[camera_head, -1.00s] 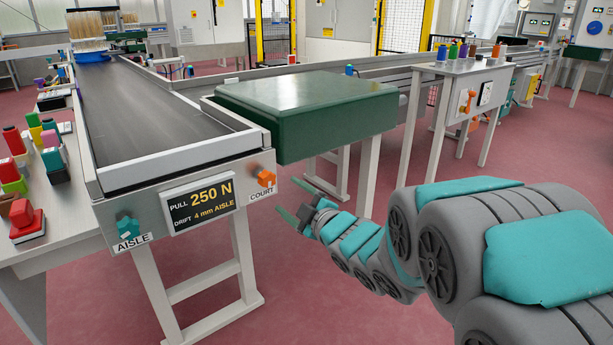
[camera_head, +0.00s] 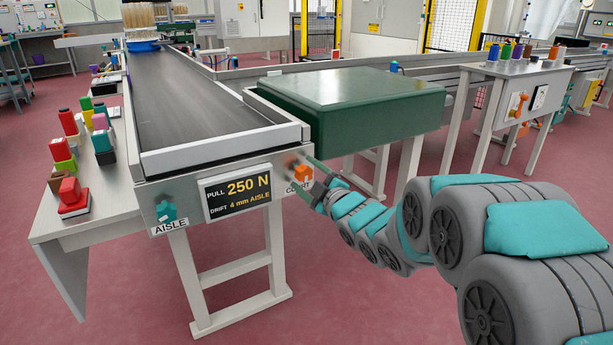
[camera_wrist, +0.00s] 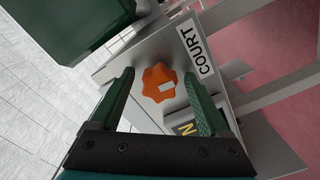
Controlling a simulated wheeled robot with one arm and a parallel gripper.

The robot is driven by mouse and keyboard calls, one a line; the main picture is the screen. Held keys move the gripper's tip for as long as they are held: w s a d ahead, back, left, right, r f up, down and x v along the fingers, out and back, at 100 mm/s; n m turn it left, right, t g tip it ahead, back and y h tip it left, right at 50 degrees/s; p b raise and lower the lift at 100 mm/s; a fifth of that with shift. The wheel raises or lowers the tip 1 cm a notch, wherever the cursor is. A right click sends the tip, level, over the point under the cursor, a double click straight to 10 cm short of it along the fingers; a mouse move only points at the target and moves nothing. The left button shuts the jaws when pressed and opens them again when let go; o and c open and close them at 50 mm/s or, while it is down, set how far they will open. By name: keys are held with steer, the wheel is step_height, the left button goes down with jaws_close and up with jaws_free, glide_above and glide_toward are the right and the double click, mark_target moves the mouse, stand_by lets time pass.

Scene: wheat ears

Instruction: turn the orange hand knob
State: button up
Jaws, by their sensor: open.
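The orange hand knob (camera_head: 302,173) sits on the conveyor's end plate beside the COURT label (camera_head: 297,188). In the wrist view the knob (camera_wrist: 159,83) is a lobed orange disc with a pale rectangular mark. My gripper (camera_head: 311,178) is at the knob in the head view. In the wrist view its two green fingers (camera_wrist: 160,103) are open, one on each side of the knob, with visible gaps. I cannot tell how far the fingertips are from the plate. A teal knob (camera_head: 165,211) sits above the AISLE label at the left of the plate.
A display (camera_head: 238,195) reads PULL 250 N, DRIFT 4 mm AISLE, between the knobs. A green box-shaped table (camera_head: 350,100) stands close to the right of the conveyor (camera_head: 190,95). A side table (camera_head: 110,205) with coloured blocks is at left. Floor in front is clear.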

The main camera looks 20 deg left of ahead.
jaws_close()
stand_by(0.7)
